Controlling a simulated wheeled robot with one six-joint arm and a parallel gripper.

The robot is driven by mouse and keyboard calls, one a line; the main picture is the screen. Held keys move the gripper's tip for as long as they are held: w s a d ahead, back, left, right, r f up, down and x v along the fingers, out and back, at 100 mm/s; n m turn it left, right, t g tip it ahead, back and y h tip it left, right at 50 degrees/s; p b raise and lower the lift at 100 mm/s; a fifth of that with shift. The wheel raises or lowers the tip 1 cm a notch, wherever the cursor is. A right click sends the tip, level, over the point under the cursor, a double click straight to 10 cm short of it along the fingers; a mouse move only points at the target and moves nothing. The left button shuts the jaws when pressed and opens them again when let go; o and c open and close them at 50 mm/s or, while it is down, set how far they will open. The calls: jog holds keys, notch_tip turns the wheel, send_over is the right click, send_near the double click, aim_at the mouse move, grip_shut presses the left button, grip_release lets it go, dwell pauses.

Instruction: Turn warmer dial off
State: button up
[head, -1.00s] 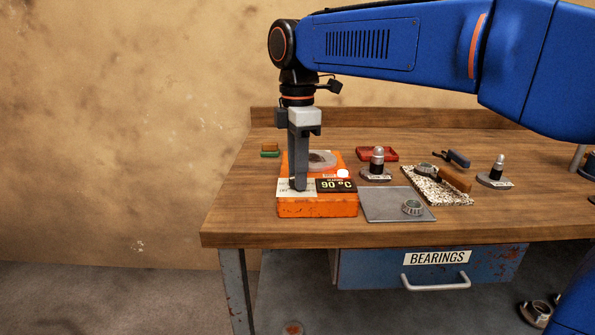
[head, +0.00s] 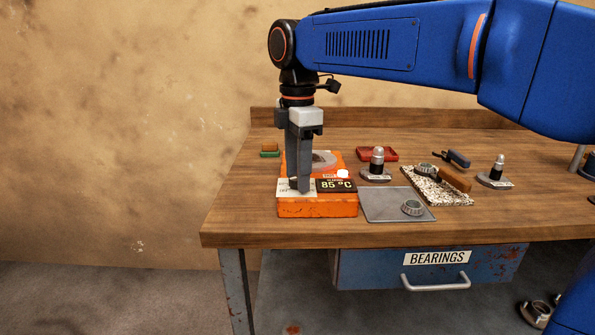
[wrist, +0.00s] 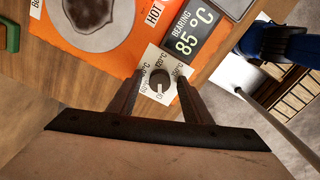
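The bearing warmer (head: 318,209) is an orange box on the bench, with a display (head: 336,185) reading 85 °C. In the wrist view its dial (wrist: 160,81) is a round dark knob on a white plate with temperature marks. A light pointer line on the knob points toward the bottom of the picture, near a mark by the gripper. My gripper (head: 299,188) points down over the warmer's front left. In the wrist view my gripper's two fingers (wrist: 159,86) stand on either side of the dial, with white plate visible between them and the knob, so it looks open.
A red tray (head: 377,153), two stands with dark posts (head: 377,162) (head: 498,170) and a speckled tray (head: 425,181) are further right. A green-brown block (head: 270,150) sits behind left.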

notch_tip(320, 180, up, 17)
jog(key=shift+r, duration=0.2)
dwell(0.5)
jog(key=shift+s, duration=0.1)
